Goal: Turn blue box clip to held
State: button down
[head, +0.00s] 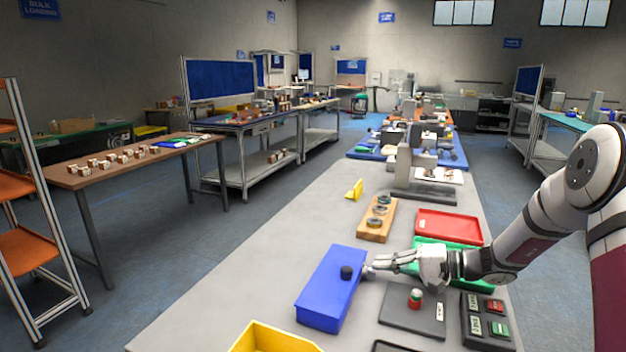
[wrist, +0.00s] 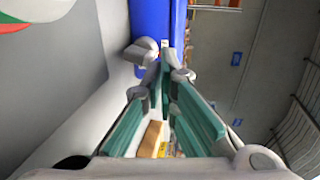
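The blue box (head: 326,296) lies on the grey bench, with a round black knob (head: 346,272) on its top. In the wrist view the blue box (wrist: 150,18) is at the top. A grey clip-like piece (wrist: 142,51) shows at its edge. My gripper (head: 371,264) reaches in from the right, with its fingertips at the box's right side. In the wrist view the fingertips (wrist: 166,66) come close together beside the grey piece. I cannot tell whether they touch it or hold a part of it.
A red tray (head: 449,227) and a green tray (head: 470,275) lie beside and under my arm. A wooden block (head: 377,221) stands behind.

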jog(key=shift+w+d+r, duration=0.1)
jog(key=shift+d+r, duration=0.05)
jog(key=shift+r, duration=0.15)
jog(key=shift+f+v, duration=0.2)
jog(key=shift+v, duration=0.75)
jog(key=shift+f+v, duration=0.25)
jog(key=shift+v, duration=0.65)
jog(key=shift+f+v, duration=0.2)
jog(key=shift+v, duration=0.75)
